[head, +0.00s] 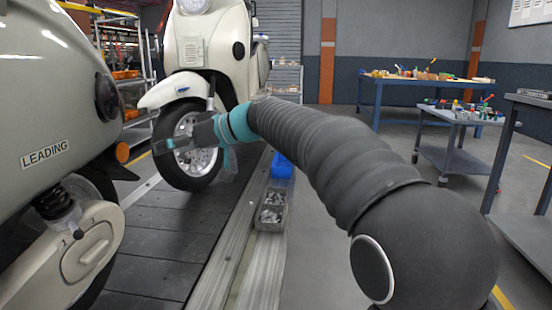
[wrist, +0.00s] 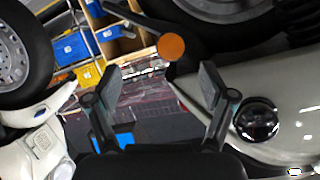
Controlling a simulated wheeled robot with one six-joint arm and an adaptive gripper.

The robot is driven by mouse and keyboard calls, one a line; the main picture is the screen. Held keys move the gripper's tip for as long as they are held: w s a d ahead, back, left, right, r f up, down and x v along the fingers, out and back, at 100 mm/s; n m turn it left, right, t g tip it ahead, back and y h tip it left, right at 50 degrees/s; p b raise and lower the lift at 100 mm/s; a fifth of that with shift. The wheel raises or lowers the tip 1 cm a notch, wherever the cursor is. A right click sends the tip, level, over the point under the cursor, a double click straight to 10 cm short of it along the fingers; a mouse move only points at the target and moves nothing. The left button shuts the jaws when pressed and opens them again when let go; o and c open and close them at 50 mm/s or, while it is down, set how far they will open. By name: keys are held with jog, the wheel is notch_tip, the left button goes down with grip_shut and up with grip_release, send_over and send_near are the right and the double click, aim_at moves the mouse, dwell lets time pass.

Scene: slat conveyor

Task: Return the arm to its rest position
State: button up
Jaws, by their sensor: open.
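My gripper (head: 160,146) is stretched out over the slat conveyor, in front of the front wheel of the far cream scooter (head: 205,50) in the head view. My arm reaches from the lower right to it. In the wrist view the two fingers of my gripper (wrist: 158,88) stand wide apart with nothing between them. The near cream scooter (head: 40,70), labelled LEADING, is at the left of the head view. Its body and orange reflector (wrist: 171,46) show close to the right finger in the wrist view. I cannot tell whether they touch.
Grey bins of metal parts (head: 270,216) and a blue bin (head: 282,165) sit along the conveyor edge. A blue workbench (head: 390,82) and a grey cart (head: 450,118) stand at the right. The floor between the conveyor and the cart looks clear.

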notch_tip(320, 180, down, 8)
jog(key=d+m+h, duration=0.2)
jog(key=m, duration=0.1)
jog(key=s+d+f+m+h+p, duration=0.1)
jog(key=s+d+f+m+h, duration=0.25)
jog(key=d, duration=0.35)
jog(key=s+d+f+m+h+p, duration=0.1)
jog(key=s+d+f+m+h, duration=0.1)
jog(key=s+d+f, duration=0.4)
jog(key=s+d+r+m+t+h+p, duration=0.1)
jog(key=s+d+m+t+h+p, duration=0.1)
jog(key=s+d, duration=0.7)
jog(key=s+d+r+m+t+h+p, duration=0.1)
jog(key=s+d+m+t+h+p, duration=0.1)
jog(key=s+d, duration=0.8)
jog(key=d+m+h+p, duration=0.1)
jog(key=d+h+p, duration=0.1)
jog(key=d, duration=0.4)
jog(key=shift+d+h+p, duration=0.2)
jog(key=shift+h+p, duration=0.1)
jog(key=shift+h, duration=0.05)
